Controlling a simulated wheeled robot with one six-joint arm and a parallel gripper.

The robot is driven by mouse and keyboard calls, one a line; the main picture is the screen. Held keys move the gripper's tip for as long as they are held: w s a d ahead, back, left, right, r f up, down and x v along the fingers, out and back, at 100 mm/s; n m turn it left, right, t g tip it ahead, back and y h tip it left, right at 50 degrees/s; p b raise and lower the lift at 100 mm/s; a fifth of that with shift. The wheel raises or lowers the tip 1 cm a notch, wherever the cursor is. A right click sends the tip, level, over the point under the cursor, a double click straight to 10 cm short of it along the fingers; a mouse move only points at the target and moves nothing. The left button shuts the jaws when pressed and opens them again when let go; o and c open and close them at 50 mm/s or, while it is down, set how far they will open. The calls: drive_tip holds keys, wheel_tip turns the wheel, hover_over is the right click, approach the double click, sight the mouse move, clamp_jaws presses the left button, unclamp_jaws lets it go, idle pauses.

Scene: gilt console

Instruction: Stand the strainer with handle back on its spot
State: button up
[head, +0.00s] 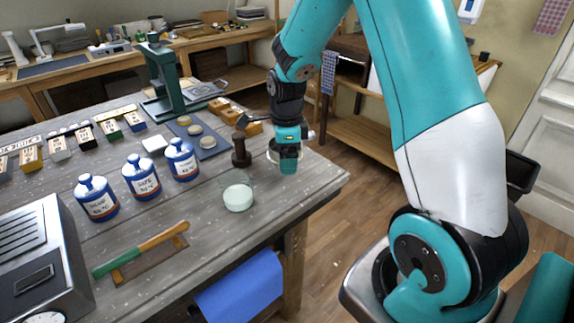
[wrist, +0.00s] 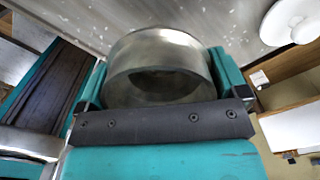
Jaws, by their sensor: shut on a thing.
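My gripper (head: 287,163) is above the right end of the grey workbench, pointing down. In the wrist view my gripper (wrist: 160,88) is closed around a grey, round, hollow piece with a shiny rim, which I take to be the strainer (wrist: 165,62). One finger is on each side of it. In the head view only a pale rim of the strainer (head: 272,156) shows beside the jaws. I cannot make out its handle or mesh. No marked spot for it can be told apart on the bench.
A glass of pale content (head: 238,196) and a dark brown turned piece (head: 240,152) stand left of my gripper. Several blue jars (head: 141,178) stand farther left. A green-handled tool (head: 140,249) lies near the front edge. Bare wood (head: 305,192) shows at the right corner.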

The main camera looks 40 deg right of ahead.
drive_tip(key=shift+f, duration=2.1)
drive_tip(key=shift+f, duration=0.1)
drive_tip(key=o, duration=0.7)
drive_tip(key=shift+c, duration=0.2)
drive_tip(key=shift+n, duration=0.4)
drive_tip(key=r, duration=0.8)
drive_tip(key=r+b, duration=0.1)
drive_tip(key=r, duration=0.3)
drive_tip(key=shift+s+a+r, duration=0.2)
drive_tip(key=shift+a+r, duration=0.1)
drive_tip(key=shift+a, duration=0.1)
drive_tip(key=s+a+r+n+y, duration=0.2)
drive_tip(key=s+a+r+n, duration=0.1)
drive_tip(key=s+a+n, duration=0.8)
drive_tip(key=s+a+r+n+y, duration=0.2)
drive_tip(key=s+a+n, duration=0.8)
drive_tip(key=n, duration=1)
drive_tip(key=shift+s+a+r, duration=0.35)
drive_tip(key=shift+a+r, duration=0.15)
drive_tip(key=shift+r, duration=0.45)
